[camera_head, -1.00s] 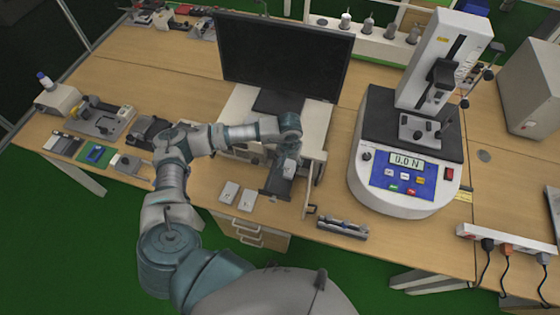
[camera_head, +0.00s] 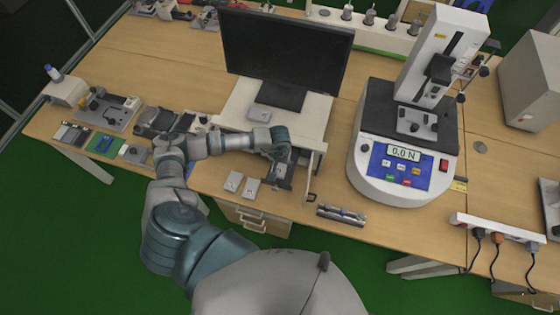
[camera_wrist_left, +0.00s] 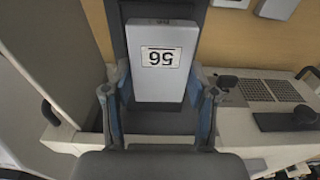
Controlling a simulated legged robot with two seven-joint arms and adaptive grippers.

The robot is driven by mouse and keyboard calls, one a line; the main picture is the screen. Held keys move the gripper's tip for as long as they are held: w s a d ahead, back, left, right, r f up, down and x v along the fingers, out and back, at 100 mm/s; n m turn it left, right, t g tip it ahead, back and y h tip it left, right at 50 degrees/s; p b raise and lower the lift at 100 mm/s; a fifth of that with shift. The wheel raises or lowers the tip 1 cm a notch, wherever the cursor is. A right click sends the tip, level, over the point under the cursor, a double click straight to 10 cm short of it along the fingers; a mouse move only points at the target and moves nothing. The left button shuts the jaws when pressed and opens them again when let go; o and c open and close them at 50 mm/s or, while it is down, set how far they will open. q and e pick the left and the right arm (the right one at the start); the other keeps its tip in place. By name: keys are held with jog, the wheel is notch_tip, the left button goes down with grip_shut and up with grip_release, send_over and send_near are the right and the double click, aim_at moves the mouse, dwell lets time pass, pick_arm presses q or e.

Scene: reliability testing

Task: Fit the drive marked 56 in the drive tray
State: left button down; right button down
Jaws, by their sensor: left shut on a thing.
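The drive marked 56 (camera_wrist_left: 163,85) is between the fingers of my left gripper (camera_wrist_left: 160,104) in the left wrist view; its label reads upside down. The gripper is shut on it. The dark drive tray (camera_wrist_left: 203,18) lies beneath the drive, showing at its sides. I cannot tell whether the drive is fully seated. In the head view my left gripper (camera_head: 281,160) is over the dark tray (camera_head: 270,183) at the front of the white unit, and largely hides the drive. My right gripper is not in view.
Two grey drives (camera_head: 233,181) lie left of the tray. Another grey piece (camera_head: 264,113) lies on the white unit (camera_head: 318,112) below the monitor (camera_head: 285,55). A force tester (camera_head: 404,160) stands right. A small bar-shaped tool (camera_head: 341,214) lies at the front edge.

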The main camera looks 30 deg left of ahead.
pick_arm(q)
jog(key=shift+d+f, duration=0.3)
jog(key=shift+f, duration=0.4)
jog(key=shift+d, duration=0.2)
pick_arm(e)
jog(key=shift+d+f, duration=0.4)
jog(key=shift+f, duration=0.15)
pick_arm(q)
jog(key=shift+a, duration=0.1)
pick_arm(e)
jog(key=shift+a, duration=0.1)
pick_arm(q)
jog(key=shift+a+f+b, duration=0.3)
jog(key=shift+b, duration=0.15)
jog(key=c, duration=0.5)
grip_release()
jog(key=shift+c, duration=0.2)
jog(key=o, duration=0.3)
jog(key=shift+d, duration=0.1)
jog(key=shift+d+r, duration=0.1)
jog(key=shift+d, duration=0.05)
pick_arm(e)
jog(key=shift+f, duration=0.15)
